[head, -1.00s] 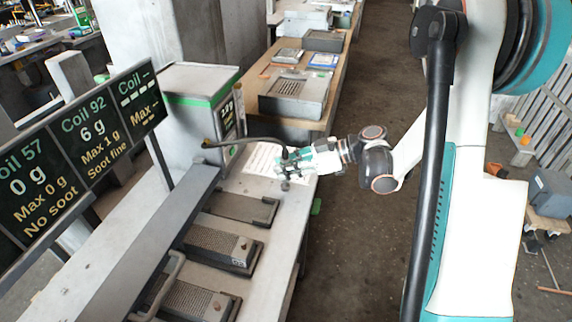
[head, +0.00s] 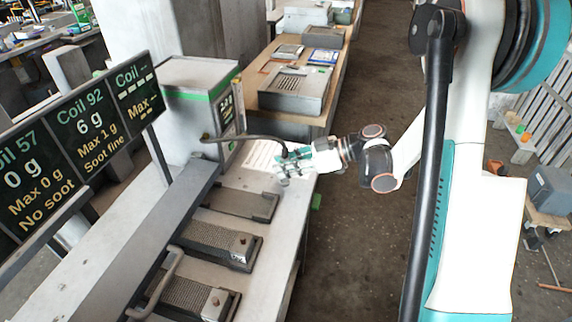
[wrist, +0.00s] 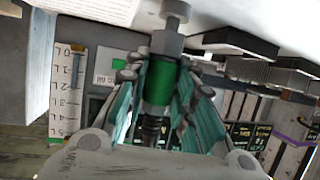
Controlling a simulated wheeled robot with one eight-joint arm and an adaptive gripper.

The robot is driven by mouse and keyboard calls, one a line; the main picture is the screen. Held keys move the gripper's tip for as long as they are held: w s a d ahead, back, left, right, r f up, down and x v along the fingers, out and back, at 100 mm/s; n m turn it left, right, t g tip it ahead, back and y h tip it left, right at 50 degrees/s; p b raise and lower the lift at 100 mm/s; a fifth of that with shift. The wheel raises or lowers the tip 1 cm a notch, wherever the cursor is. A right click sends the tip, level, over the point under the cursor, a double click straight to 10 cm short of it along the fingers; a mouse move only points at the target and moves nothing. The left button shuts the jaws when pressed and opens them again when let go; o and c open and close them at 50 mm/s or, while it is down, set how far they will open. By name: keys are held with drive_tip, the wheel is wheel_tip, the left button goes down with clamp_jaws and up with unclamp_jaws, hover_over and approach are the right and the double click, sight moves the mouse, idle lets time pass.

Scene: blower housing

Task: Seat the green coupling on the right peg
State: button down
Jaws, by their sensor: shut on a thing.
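The green coupling (wrist: 160,82) is between the fingers of my gripper (wrist: 157,95) in the wrist view. It has a green sleeve, a grey collar above and a narrow grey tip pointing toward the top edge. A ribbed dark hose end shows below the sleeve. In the head view my gripper (head: 293,163) is above the far right part of the bench, and the coupling is too small to make out there. A black hose (head: 245,138) runs from the grey cabinet to my gripper. I cannot pick out the right peg with certainty.
Several dark slotted blocks (head: 222,243) lie along the bench (head: 262,293). A white printed sheet (head: 262,155) lies near my gripper. A display board (head: 85,130) stands at left.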

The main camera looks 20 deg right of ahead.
drive_tip(key=shift+f+b, duration=0.5)
drive_tip(key=shift+f, duration=0.1)
drive_tip(key=c, duration=1.3)
unclamp_jaws()
drive_tip(key=v, duration=1.2)
drive_tip(key=shift+r, duration=0.1)
drive_tip(key=shift+w+a, duration=0.1)
